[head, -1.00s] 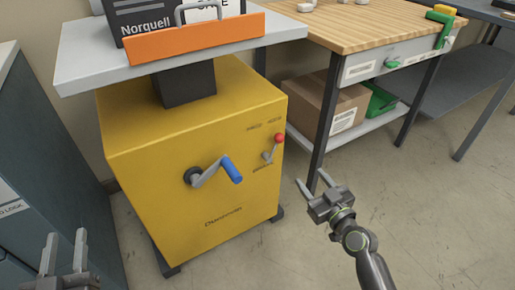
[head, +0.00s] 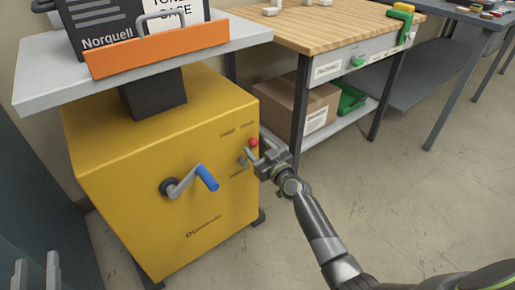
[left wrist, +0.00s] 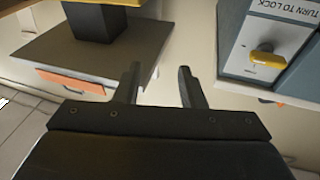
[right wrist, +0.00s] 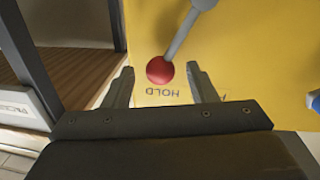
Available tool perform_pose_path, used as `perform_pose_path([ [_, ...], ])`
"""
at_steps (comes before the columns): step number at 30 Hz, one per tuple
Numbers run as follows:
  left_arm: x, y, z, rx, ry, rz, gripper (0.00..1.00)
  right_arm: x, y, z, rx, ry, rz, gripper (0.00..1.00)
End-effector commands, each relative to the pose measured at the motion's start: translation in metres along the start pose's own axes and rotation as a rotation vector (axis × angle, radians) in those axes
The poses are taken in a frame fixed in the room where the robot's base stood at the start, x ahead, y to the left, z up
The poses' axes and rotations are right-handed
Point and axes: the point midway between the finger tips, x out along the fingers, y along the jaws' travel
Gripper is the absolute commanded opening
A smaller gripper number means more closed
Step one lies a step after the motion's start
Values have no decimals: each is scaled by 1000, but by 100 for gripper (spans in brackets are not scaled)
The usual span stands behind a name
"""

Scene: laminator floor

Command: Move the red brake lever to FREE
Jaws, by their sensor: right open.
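The red brake lever, a grey arm with a round red knob (head: 253,142), is on the front of the yellow cabinet (head: 150,150), near its right edge. My right gripper (head: 256,149) is at the knob, open. In the right wrist view the knob (right wrist: 160,70) lies between the spread fingertips, with gaps on both sides. An upside-down HOLD label (right wrist: 163,92) shows by the knob; another label beside it is mostly hidden by a finger. My left gripper (head: 36,271) is open and empty at the lower left, away from the lever; it also shows in the left wrist view (left wrist: 160,80).
A crank with a blue handle (head: 207,177) sticks out left of the lever. A grey top (head: 230,36) with an orange-fronted holder overhangs the cabinet. A wooden workbench (head: 310,25) stands at the right, a box (head: 320,105) on its shelf. Floor at right is open.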

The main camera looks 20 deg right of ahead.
Motion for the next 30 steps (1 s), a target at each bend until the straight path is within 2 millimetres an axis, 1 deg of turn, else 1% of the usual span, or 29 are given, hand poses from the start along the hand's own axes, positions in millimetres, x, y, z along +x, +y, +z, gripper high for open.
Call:
perform_pose_path([
  [4, 1, 0, -7, 6, 41, 0, 36, 7, 0, 0, 0, 0, 0, 52],
  [13, 1, 0, -9, 8, 51, 0, 36, 8, 0, 0, 0, 0, 1, 52],
  [25, 1, 0, -9, 8, 50, 0, 36, 8, 0, 0, 0, 0, 0, 0],
  [30, 0, 0, -9, 8, 50, 0, 36, 8, 0, 0, 0, 0, 0, 0],
])
